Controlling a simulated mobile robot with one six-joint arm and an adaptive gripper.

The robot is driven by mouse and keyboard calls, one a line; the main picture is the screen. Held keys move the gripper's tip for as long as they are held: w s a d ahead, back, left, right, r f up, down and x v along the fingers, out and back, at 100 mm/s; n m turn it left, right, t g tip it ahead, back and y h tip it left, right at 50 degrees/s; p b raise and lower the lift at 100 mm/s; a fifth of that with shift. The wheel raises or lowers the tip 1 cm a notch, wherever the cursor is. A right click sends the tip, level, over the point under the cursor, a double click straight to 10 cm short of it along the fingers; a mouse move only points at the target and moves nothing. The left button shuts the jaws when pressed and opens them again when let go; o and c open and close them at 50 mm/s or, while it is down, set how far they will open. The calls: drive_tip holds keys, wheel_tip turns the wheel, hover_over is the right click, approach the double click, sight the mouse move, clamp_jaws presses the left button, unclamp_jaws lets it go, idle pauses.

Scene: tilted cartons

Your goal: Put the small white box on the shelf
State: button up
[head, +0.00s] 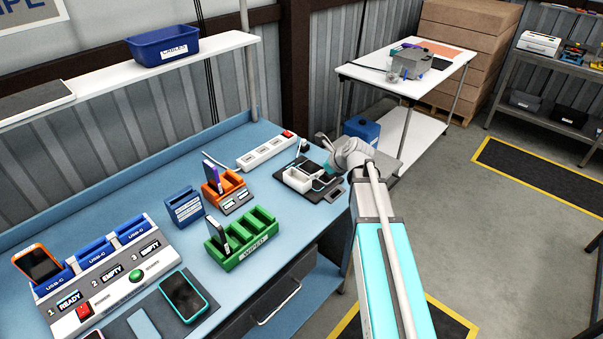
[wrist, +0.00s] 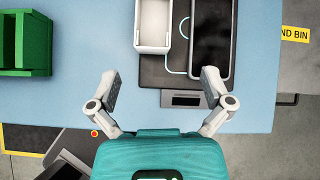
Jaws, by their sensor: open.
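The small white box (wrist: 153,48) shows in the wrist view at the top centre, an open-topped box cut off by the upper frame edge. In the head view the white box (head: 297,181) sits at the left part of a dark tray (head: 323,195) at the bench's right end. My gripper (wrist: 161,86) is open and empty in the wrist view, its two fingers apart, short of the box. In the head view my gripper (head: 334,158) is over the tray's right side, partly hidden by my arm. The white shelf (head: 105,87) runs along the wall at upper left.
A dark phone-like device (wrist: 210,38) and a teal cable lie beside the box. A blue bin (head: 163,46) and a flat grey item (head: 35,98) stand on the shelf. Left of the box are a power strip (head: 266,150), orange dock (head: 222,187) and green rack (head: 242,238).

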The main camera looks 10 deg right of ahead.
sight(303, 174)
drive_tip(key=shift+w+d+r+m, duration=0.15)
drive_tip(key=shift+w+r+m, duration=0.15)
drive_tip(key=shift+w+m, duration=0.4)
drive_tip(key=shift+f, duration=0.1)
drive_tip(key=b+x, duration=0.5)
drive_tip(key=x, duration=0.1)
drive_tip(key=shift+w+f, duration=0.2)
drive_tip(key=shift+w, duration=0.05)
drive_tip(key=shift+b+x, duration=0.5)
drive_tip(key=shift+x, duration=0.4)
drive_tip(key=shift+r, duration=0.1)
